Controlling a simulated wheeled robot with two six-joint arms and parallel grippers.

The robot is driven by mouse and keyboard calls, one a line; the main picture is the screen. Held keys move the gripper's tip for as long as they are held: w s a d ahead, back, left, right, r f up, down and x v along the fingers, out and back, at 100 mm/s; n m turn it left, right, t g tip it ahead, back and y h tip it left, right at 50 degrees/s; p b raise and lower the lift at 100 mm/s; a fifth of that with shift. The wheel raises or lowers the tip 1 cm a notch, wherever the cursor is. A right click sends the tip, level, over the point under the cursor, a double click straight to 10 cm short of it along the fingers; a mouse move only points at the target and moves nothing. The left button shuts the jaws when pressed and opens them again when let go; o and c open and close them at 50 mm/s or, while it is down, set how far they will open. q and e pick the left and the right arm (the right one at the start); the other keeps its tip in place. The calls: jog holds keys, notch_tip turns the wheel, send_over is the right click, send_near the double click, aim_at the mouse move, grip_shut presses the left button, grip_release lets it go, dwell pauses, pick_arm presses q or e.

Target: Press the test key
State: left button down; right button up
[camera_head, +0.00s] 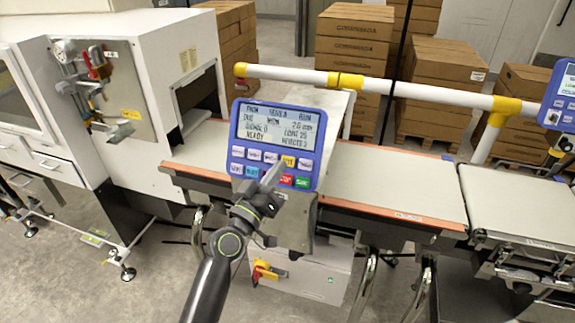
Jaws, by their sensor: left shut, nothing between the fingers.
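A blue control panel (321,123) stands in the middle, tilted toward me. Its lit screen (279,128) shows several lines of text. Below the screen are two rows of keys: a yellow key (288,161), a red key (287,180), a green key (302,183) and several pale or blue ones. The key labels are too small to read, so I cannot tell which is the test key. My left gripper (273,173) is shut and empty, its tips in front of the keypad's middle, hiding part of the lower row. I cannot tell whether it touches a key. My right gripper is not in view.
A conveyor belt (395,185) with orange edges runs behind the panel. A white and yellow rail (390,88) crosses above it. A white machine housing (135,60) stands left, cartons (352,35) behind. A second blue panel (562,95) is at the right edge.

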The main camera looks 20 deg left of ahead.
aim_at(290, 157)
pick_arm(q)
jog(key=shift+w+d+f+b, duration=0.1)
jog(key=shift+w+f+b, duration=0.2)
jog(key=shift+w, duration=0.25)
jog(key=shift+w+a+f+b, duration=0.1)
jog(key=shift+w+f+b, duration=0.2)
jog(key=shift+w, duration=0.3)
jog(key=shift+w+d+f+b, duration=0.1)
jog(key=shift+w+f+b, duration=0.2)
jog(key=shift+w, duration=0.25)
dwell(0.7)
jog(key=shift+w+f+b, duration=0.15)
jog(key=shift+w+b, duration=0.2)
jog(key=shift+w+f+b, duration=0.2)
jog(key=shift+w+b, duration=0.15)
jog(key=shift+b, duration=0.05)
dwell(0.7)
dwell(0.3)
jog(key=shift+s+r+p, duration=0.4)
jog(key=shift+s+p, duration=0.05)
jog(key=shift+s, duration=0.3)
